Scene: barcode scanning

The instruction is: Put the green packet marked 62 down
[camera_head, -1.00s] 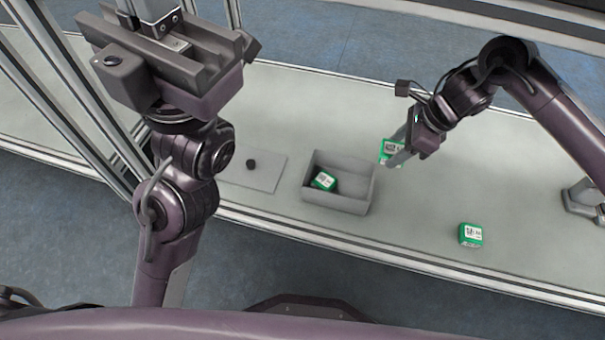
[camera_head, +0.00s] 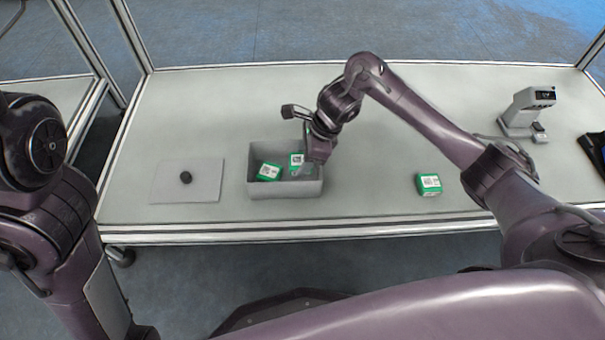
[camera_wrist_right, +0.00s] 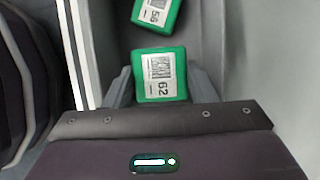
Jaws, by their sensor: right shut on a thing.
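The green packet marked 62 (camera_wrist_right: 160,76) is between the fingers of my right gripper (camera_head: 304,169), which is shut on it. In the head view this packet (camera_head: 296,160) is at the right half of the grey box (camera_head: 285,192), within its outline. I cannot tell whether it touches the box floor. A second green packet, marked 56 (camera_wrist_right: 155,13), lies tilted in the box just beyond it; in the head view it (camera_head: 268,171) is to the left. My left arm shows at the left edge, but its gripper is out of view.
A flat grey plate (camera_head: 207,190) with a dark round knob (camera_head: 186,177) lies to the left. A scanner-like device (camera_head: 526,112) stands at the back right.

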